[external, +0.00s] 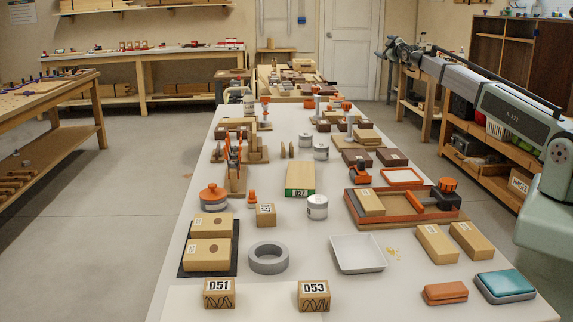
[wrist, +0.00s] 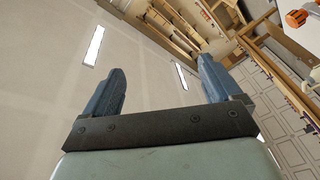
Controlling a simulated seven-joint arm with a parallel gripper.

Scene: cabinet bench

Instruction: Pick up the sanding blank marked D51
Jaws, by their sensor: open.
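The sanding blank marked D51 (external: 219,294) is a small tan wooden block with a white label and dark marks on its front. It sits at the front left of the white bench (external: 195,270) in the external view. A similar blank marked D53 (external: 313,295) sits to its right, apart from it. My gripper (wrist: 161,67) is open and empty in the wrist view, with two blue-grey fingers spread apart. In the external view my gripper (external: 384,48) is held high at the upper right, far from D51. The wrist view does not show D51.
A grey tape ring (external: 257,260) lies behind the two blanks. A dark mat (external: 186,268) with two wooden blocks is behind D51. A white tray (external: 341,242), an orange-brown block (external: 445,293) and a teal-topped box (external: 505,285) are to the right. The bench front around D51 is clear.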

